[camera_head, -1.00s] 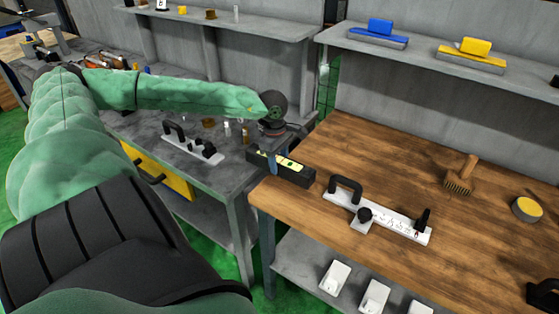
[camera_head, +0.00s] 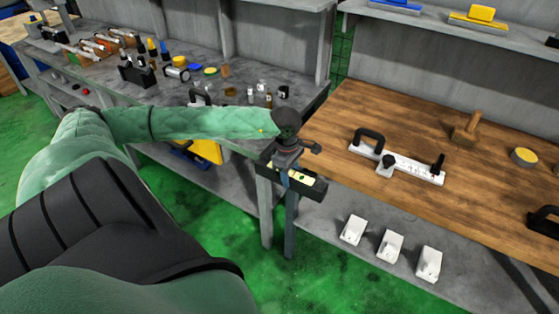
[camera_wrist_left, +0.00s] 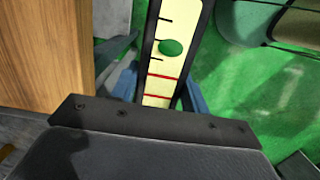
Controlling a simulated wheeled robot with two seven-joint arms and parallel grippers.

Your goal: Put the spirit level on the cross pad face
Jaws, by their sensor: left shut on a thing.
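The spirit level is a black bar (camera_head: 312,190) with a yellow-green vial window. My left gripper (camera_head: 290,170) is shut on it and holds it in the air by the left end of the wooden table. In the left wrist view, the vial face (camera_wrist_left: 169,48) with its green bubble and red and black marks shows between the bluish fingers of my left gripper (camera_wrist_left: 158,88). I cannot tell which surface is the cross pad face. A white plate fixture with a black handle and knobs (camera_head: 415,167) lies on the wooden table. My right gripper is out of view.
The wooden table (camera_head: 345,112) also bears a brush (camera_head: 466,128), a round yellow-topped tin (camera_head: 523,156) and a black item at its right edge. Several white blocks stand on the shelf below. The grey bench (camera_head: 100,80) at left is cluttered. Green floor lies open in front.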

